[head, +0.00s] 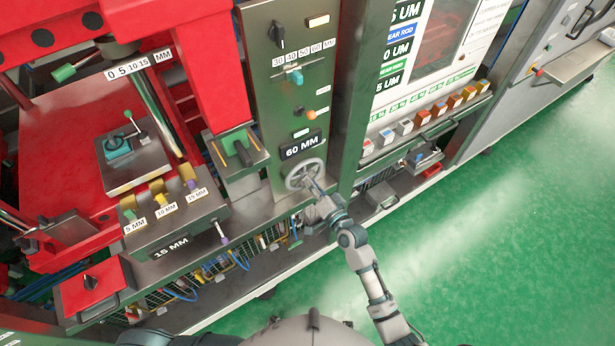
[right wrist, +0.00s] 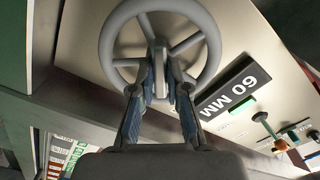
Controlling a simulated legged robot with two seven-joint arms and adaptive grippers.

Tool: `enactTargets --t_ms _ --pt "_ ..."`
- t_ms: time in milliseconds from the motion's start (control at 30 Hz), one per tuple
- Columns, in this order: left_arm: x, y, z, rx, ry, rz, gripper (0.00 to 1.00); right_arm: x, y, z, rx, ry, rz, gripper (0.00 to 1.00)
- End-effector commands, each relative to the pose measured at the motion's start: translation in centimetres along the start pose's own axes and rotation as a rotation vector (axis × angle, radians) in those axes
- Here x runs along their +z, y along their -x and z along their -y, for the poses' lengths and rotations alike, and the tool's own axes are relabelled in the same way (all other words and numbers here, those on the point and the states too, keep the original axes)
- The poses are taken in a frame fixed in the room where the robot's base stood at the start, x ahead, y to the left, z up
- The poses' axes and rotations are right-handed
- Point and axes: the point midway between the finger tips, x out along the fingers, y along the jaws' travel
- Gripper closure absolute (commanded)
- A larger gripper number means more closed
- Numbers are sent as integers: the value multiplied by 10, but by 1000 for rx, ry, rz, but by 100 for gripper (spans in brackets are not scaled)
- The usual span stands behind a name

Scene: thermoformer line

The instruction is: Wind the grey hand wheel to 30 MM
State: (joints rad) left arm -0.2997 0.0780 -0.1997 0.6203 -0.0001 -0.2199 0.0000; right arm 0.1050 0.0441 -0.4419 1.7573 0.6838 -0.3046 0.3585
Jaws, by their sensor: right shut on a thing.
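The grey hand wheel (head: 304,174) is mounted low on the grey-green panel in the head view, under a black sign reading 60 MM (head: 302,146). In the right wrist view the wheel (right wrist: 104,48) fills the top middle, and the 60 MM sign (right wrist: 228,95) is to its right. My right gripper (head: 318,190) reaches the wheel's lower right in the head view. In the right wrist view its two fingers (right wrist: 160,75) close on a part of the wheel near its lower rim; the exact contact is partly hidden. My left gripper is not in view.
Above the sign are a scale marked 30 to 60 MM (head: 303,54) with a teal pointer (head: 297,77) and an orange knob (head: 311,114). A red press with a 15 MM block (head: 172,246) stands left. Open green floor (head: 500,220) lies right.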

Motion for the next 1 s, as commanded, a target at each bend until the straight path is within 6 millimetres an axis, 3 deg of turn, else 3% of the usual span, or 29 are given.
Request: enactTargets --t_ms 300,467,767,1000 --pt "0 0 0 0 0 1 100 0 0 -2 4 15 0 100" --pt "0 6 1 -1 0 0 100 0 0 -2 5 221 4 100" --pt "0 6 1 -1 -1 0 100 1 0 -3 5 259 3 100" --pt "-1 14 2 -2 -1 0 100 1 0 -2 5 480 4 100"
